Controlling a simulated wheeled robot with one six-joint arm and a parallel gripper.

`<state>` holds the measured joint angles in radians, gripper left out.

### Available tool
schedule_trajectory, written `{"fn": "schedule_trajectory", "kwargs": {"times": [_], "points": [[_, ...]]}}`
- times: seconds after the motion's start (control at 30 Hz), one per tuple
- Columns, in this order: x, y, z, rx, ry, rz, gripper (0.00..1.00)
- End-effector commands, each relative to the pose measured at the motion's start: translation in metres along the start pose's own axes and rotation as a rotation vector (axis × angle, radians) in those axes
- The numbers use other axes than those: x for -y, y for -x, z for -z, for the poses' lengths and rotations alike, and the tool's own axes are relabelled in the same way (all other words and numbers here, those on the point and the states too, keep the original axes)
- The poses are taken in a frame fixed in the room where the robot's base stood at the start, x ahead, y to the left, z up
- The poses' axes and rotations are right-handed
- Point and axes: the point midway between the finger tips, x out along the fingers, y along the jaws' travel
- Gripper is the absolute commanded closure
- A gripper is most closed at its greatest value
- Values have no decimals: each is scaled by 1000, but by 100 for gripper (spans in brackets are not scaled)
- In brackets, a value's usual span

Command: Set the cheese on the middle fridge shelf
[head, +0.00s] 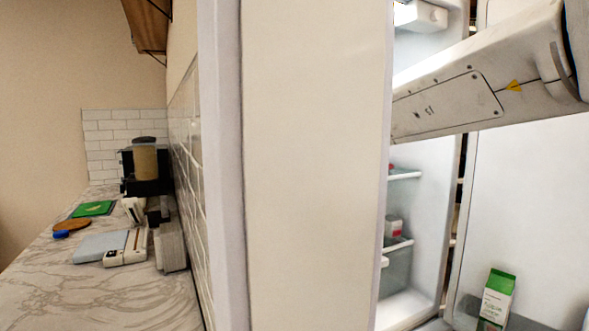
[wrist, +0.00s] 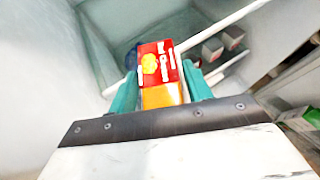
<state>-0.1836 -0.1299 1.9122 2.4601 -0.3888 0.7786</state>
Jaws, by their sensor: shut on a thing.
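In the wrist view, my gripper (wrist: 160,92) has its teal fingers on either side of the cheese (wrist: 158,60), a red and orange-yellow block with a round yellow mark. The cheese is held inside the open fridge, close to a white-edged shelf (wrist: 228,30); I cannot tell whether they touch. In the head view, the fridge shows an upper shelf edge (head: 405,175) and a lower one (head: 399,245). My gripper and the cheese are hidden there behind the fridge side. Which shelf is the middle one is unclear.
White-and-red boxes (wrist: 212,49) stand on a shelf to the right of the cheese. A green-and-white carton (head: 496,298) stands in the door at lower right. The fridge side panel (head: 315,165) blocks much of the head view. A marble counter (head: 100,295) lies at left.

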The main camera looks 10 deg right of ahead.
Motion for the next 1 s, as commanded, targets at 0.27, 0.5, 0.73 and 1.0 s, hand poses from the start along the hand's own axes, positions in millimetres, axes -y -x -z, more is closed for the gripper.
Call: {"fn": "schedule_trajectory", "kwargs": {"times": [0.27, 0.5, 0.73, 1.0], "points": [[-9, -58, -31, -1, 5, -8, 90], [-11, -113, -62, 1, 5, -9, 90], [-9, -143, -79, 3, 4, -8, 90], [-7, -159, -72, -2, 5, -6, 90]]}}
